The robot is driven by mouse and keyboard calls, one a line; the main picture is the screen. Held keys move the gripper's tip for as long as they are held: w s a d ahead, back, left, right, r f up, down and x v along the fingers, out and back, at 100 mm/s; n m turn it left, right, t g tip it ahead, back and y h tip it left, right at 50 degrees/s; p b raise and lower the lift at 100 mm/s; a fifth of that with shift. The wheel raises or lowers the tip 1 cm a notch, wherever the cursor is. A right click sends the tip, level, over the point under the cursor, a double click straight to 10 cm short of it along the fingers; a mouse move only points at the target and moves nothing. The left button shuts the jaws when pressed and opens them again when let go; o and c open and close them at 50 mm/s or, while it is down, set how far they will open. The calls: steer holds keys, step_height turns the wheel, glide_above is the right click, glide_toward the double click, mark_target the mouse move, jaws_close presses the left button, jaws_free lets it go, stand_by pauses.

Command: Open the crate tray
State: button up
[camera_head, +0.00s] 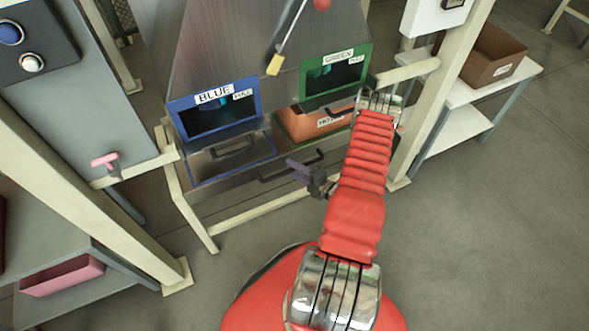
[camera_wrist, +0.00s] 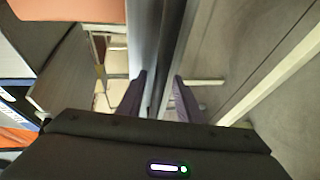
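The crate tray (camera_head: 250,176) is a steel front panel low on the machine, with a dark bar handle (camera_head: 272,178). An orange crate (camera_head: 303,127) with a partly hidden white label sits behind and above it. My gripper (camera_head: 291,168) is at the right part of the handle, its fingers pointing left. In the wrist view the two dark fingers of my gripper (camera_wrist: 160,90) are apart, with a dark bar and a grey strip between them. I cannot tell whether either finger touches the bar. My arm hides the tray's right end.
A blue-framed window (camera_head: 215,115) and a green-framed window (camera_head: 335,75) are above the tray. A smaller handle (camera_head: 232,148) is under the blue one. Cream posts (camera_head: 425,110) flank the machine. A brown box (camera_head: 490,55) is on a right shelf. The front floor (camera_head: 480,230) is clear.

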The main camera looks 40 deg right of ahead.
steer(key=shift+c, duration=0.4)
jaws_close()
steer(key=shift+f, duration=0.1)
